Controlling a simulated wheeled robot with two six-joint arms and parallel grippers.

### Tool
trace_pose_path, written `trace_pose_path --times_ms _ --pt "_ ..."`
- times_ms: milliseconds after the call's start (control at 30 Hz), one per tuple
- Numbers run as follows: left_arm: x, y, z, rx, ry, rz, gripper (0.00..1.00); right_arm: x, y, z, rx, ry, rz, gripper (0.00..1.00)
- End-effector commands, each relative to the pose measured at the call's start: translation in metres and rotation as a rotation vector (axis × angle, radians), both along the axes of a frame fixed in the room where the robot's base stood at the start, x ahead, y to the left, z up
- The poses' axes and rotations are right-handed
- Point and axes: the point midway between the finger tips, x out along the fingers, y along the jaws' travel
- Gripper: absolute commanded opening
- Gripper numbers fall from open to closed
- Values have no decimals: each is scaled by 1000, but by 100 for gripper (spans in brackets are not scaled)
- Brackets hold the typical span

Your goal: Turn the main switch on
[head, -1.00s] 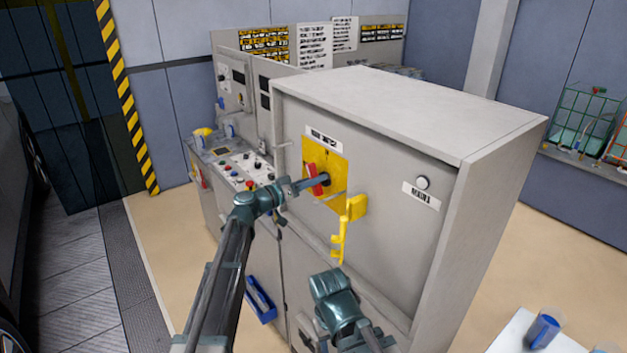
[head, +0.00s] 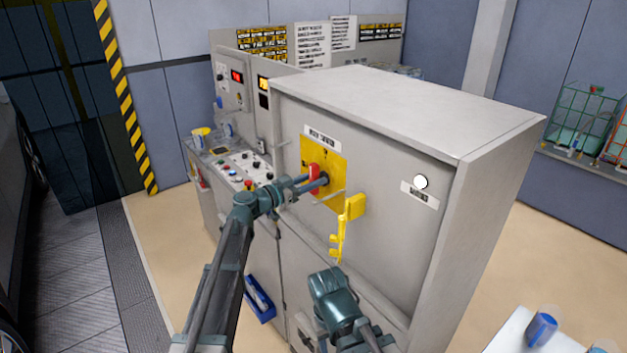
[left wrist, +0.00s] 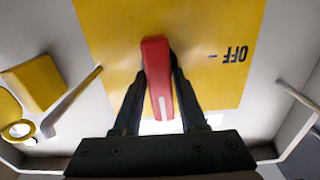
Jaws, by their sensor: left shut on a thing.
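The main switch is a red handle (head: 313,174) on a yellow plate (head: 338,160) on the front of the grey cabinet. My left gripper (head: 318,182) is at the handle. In the left wrist view the red handle (left wrist: 157,75) sits between the two dark fingers (left wrist: 160,90), which are shut on it. The plate (left wrist: 215,30) has OFF printed to the right of the handle, upside down in that view; no ON mark is legible. Part of my right arm shows low in the head view; its fingers cannot be made out.
A round lamp (head: 420,182) on the cabinet front is bright white. A yellow hasp-like part (head: 353,208) hangs beside the plate. A control desk (head: 235,165) stands left of the cabinet.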

Motion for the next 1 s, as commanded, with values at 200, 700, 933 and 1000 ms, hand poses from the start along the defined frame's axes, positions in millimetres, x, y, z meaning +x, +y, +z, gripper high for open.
trace_pose_path --times_ms 200,700,933,1000 --pt "-2 -1 -2 8 0 -4 0 0 0 -1 0 0 0 50" --pt "-1 0 -1 3 0 -1 62 0 0 0 0 0 0 50" --pt "-15 19 -1 2 0 1 62 0 0 0 0 0 0 50" --pt "-24 30 -1 2 0 2 62 0 0 0 0 0 0 50"
